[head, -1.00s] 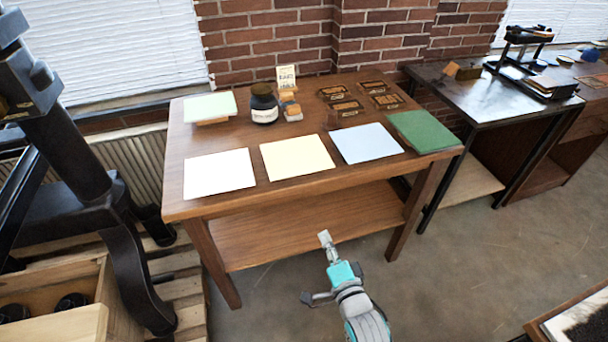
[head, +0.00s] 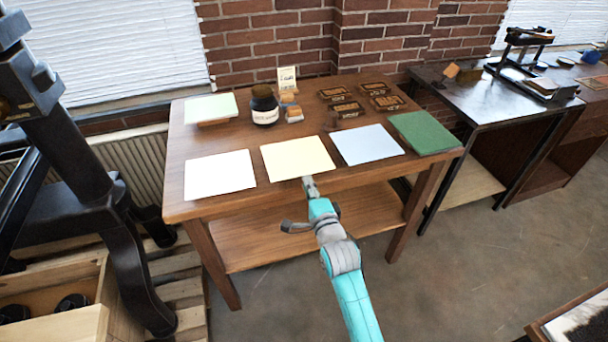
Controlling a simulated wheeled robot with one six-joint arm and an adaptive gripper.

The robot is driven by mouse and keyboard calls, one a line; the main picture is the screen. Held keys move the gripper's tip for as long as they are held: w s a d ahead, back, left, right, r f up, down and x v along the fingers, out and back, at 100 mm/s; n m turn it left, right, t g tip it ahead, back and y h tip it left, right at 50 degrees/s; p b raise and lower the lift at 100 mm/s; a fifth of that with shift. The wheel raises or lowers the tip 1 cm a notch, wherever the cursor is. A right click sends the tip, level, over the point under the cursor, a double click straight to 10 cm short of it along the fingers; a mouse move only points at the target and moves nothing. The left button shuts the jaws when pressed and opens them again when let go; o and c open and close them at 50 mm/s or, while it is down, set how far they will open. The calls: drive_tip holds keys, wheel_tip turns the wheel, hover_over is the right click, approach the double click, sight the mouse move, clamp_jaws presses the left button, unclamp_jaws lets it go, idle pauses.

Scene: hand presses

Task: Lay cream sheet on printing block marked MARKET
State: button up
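The cream sheet (head: 297,157) lies flat on the wooden table (head: 240,207), between a white sheet and a blue sheet. Several dark printing blocks with raised lettering lie behind the blue sheet, one at the back left (head: 337,94) and one at the front right (head: 387,102). Their words are too small to read, so I cannot tell which is MARKET. My gripper (head: 308,182) is at the table's front edge, just in front of the cream sheet's near edge. Its fingers are too small to tell open from shut, and I cannot tell whether it touches the sheet.
The white sheet (head: 220,174), blue sheet (head: 366,144) and a green stack (head: 425,131) line the table front. An ink jar (head: 264,105), a small card (head: 287,76) and a pale green sheet on a support (head: 210,107) stand behind. A black press (head: 75,150) is at left.

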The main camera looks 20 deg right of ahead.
sight(305, 168)
drive_tip(key=shift+w, duration=2.2)
drive_tip(key=shift+c, duration=0.4)
clamp_jaws()
drive_tip(key=shift+r, duration=1.5)
drive_tip(key=shift+s, duration=0.15)
drive_tip(key=s+r, duration=0.3)
drive_tip(key=s, duration=0.3)
drive_tip(key=shift+s, duration=0.4)
